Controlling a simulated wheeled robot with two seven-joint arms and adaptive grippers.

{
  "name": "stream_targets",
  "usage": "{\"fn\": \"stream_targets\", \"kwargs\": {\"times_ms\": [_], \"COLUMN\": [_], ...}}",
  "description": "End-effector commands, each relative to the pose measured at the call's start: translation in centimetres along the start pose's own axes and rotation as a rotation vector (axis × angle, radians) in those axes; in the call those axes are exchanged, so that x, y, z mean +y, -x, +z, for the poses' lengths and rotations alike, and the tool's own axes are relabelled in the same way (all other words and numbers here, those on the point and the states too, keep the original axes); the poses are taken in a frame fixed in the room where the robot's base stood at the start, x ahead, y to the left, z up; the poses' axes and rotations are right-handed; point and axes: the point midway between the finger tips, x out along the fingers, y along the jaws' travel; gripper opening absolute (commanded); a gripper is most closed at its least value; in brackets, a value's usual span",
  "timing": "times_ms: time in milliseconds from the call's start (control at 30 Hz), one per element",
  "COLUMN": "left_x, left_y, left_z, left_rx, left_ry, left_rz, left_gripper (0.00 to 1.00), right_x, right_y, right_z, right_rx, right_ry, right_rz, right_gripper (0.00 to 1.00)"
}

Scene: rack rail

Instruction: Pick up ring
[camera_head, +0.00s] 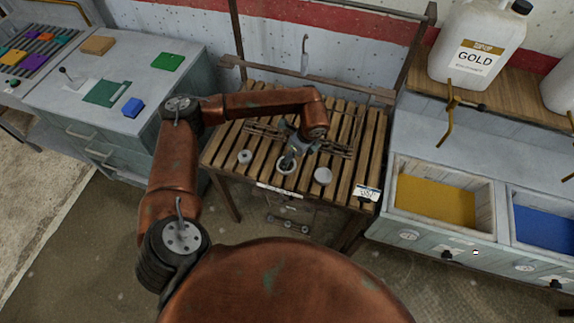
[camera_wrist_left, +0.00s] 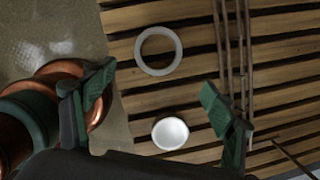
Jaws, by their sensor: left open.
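A pale grey ring (camera_head: 286,173) lies flat on the slatted wooden table (camera_head: 222,146). It also shows in the left wrist view (camera_wrist_left: 158,72), above the line between the fingers. A white round disc (camera_wrist_left: 170,133) lies below it in that view. In the head view a pale disc (camera_head: 323,176) lies right of the ring and a small grey round piece (camera_head: 245,156) lies left. My left gripper (camera_head: 287,160) points down over the ring, partly covering its far side. Its green fingers (camera_wrist_left: 157,98) are apart and empty. My right gripper is not in view.
Thin rods (camera_wrist_left: 243,60) lie on the slats beside one finger. A metal frame rises behind the table. A grey cabinet (camera_head: 130,60) stands left. A yellow bin (camera_head: 437,200), a blue bin (camera_head: 545,228) and a jug marked GOLD (camera_head: 478,45) are right.

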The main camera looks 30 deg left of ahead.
Motion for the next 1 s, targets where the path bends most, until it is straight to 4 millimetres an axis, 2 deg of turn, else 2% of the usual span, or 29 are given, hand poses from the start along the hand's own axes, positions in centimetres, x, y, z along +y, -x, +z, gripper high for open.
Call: {"fn": "stream_targets", "kwargs": {"times_ms": [33,133,467,700,1000], "left_x": [0.0,0.1,0.4,0.7,0.6], "left_y": [-0.1,-0.8,-3.7,-7.2,-7.6], "left_z": [1.0,1.7,1.3,1.0,1.0], "left_rx": [-0.029,-0.051,-0.048,-0.046,-0.045], "left_ry": [0.019,0.035,0.032,0.032,0.030], "left_rz": [0.005,0.012,0.013,0.012,0.010], "left_gripper": [0.78,0.78,0.78,0.78,0.76], "right_x": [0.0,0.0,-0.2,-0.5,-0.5], "right_y": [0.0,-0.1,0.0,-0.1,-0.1], "right_z": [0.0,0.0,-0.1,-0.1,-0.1], "right_rx": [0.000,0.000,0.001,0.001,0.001], "right_ry": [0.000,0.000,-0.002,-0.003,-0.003], "right_rz": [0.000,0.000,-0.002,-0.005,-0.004], "right_gripper": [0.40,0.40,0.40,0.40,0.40]}}
